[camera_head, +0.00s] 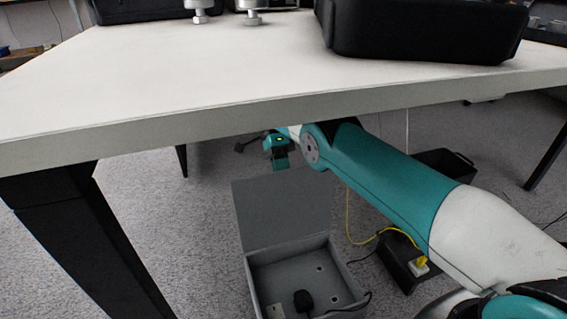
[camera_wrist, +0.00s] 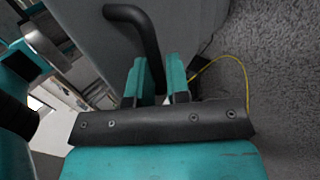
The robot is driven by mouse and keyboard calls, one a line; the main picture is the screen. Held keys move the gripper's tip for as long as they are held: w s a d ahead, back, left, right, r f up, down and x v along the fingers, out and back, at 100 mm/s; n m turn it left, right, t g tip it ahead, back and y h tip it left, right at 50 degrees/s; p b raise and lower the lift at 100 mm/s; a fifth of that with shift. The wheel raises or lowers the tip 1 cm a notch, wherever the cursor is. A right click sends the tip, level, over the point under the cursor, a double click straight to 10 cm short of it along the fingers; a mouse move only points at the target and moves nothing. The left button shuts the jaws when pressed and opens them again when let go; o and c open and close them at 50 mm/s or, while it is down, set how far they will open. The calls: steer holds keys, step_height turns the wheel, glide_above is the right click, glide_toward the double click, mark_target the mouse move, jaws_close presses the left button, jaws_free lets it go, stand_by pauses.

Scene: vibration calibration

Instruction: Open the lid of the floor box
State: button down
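The grey floor box (camera_head: 252,283) stands on the carpet below the table in the head view. Its lid (camera_head: 285,209) is raised and stands nearly upright at the back of the box, so the inside shows. My gripper (camera_head: 279,163) is at the lid's top edge, partly hidden behind it. In the wrist view the lid's grey outer face (camera_wrist: 200,30) carries a black bent handle (camera_wrist: 148,32). The two teal fingertips of my gripper (camera_wrist: 160,78) stand close on both sides of the handle's lower part, which fills the gap between them.
The white table (camera_head: 170,75) spans above the box, with a black case (camera_head: 420,30) on it. A black table leg (camera_head: 85,245) stands left of the box. A black power unit with a yellow cable (camera_head: 400,262) lies to the right. A black plug (camera_head: 303,300) lies inside the box.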

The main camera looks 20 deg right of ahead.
steer(key=shift+w+d+f, duration=0.15)
steer(key=shift+w+f, duration=0.05)
steer(key=shift+w, duration=0.2)
steer(key=c, duration=1.2)
jaws_free()
steer(key=shift+o, duration=0.2)
steer(key=shift+w+d+f, duration=0.1)
steer(key=shift+d, duration=0.05)
